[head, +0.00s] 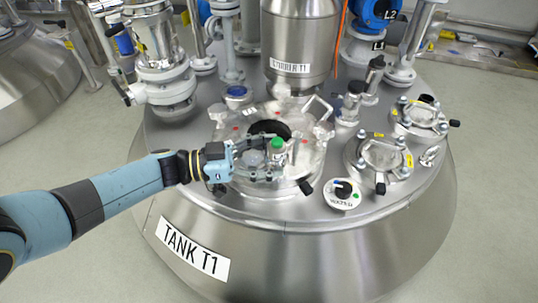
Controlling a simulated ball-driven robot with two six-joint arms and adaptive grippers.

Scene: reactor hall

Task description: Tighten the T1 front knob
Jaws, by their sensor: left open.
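Tank T1 (300,240) is a steel vessel with a labelled skirt. The fingers partly hide the hatch front. My right gripper is not in view.
The stirrer housing (300,35) rises behind the hatch. A valve column (160,60) stands at the left. A black-tipped handle (306,187) sticks out at the hatch's front right.

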